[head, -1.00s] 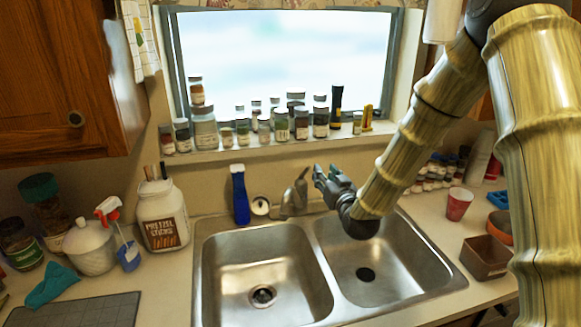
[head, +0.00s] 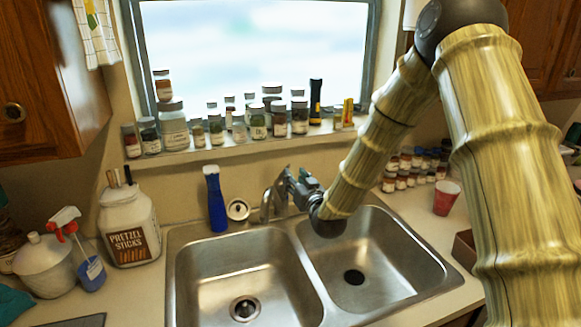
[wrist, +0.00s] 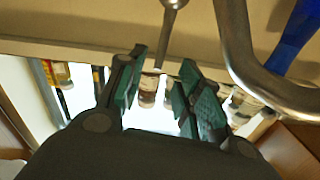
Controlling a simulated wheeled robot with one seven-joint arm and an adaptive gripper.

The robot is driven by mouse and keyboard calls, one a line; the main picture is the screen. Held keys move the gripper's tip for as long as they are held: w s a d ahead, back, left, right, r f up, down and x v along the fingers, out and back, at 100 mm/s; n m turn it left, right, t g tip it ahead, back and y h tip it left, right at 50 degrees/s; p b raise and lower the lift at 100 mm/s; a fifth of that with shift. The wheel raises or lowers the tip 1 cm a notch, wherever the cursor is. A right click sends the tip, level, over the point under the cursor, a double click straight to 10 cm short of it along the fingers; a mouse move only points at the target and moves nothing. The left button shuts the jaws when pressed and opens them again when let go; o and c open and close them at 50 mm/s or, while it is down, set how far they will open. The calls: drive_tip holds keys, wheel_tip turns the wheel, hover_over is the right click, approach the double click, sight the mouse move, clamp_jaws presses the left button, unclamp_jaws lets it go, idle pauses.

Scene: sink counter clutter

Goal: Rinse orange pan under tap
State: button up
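The metal tap (head: 272,200) stands behind the double sink. In the wrist view the curved chrome spout (wrist: 248,58) passes close on the right, and a thin chrome rod, likely the tap's handle (wrist: 166,40), lies just past the fingertips. My gripper (head: 292,184) is beside the tap, above the back of the right basin. In the wrist view my gripper (wrist: 161,72) is open, with two green-padded fingers apart and nothing held between them. I cannot make out the orange pan; my arm covers much of the right counter. No running water shows.
A blue bottle (head: 216,200) stands left of the tap. Jars (head: 257,122) line the window sill. A red cup (head: 447,198) and part of a brown box (head: 464,250) are on the right counter.

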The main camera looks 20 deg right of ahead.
drive_tip(key=w, duration=0.2)
drive_tip(key=w+p, duration=0.1)
drive_tip(key=w, duration=0.2)
drive_tip(key=w+p, duration=0.1)
drive_tip(key=w, duration=0.1)
drive_tip(key=shift+w+a+f, duration=0.1)
drive_tip(key=shift+w+a, duration=0.15)
drive_tip(key=shift+w, duration=0.1)
drive_tip(key=shift+d, duration=0.1)
clamp_jaws()
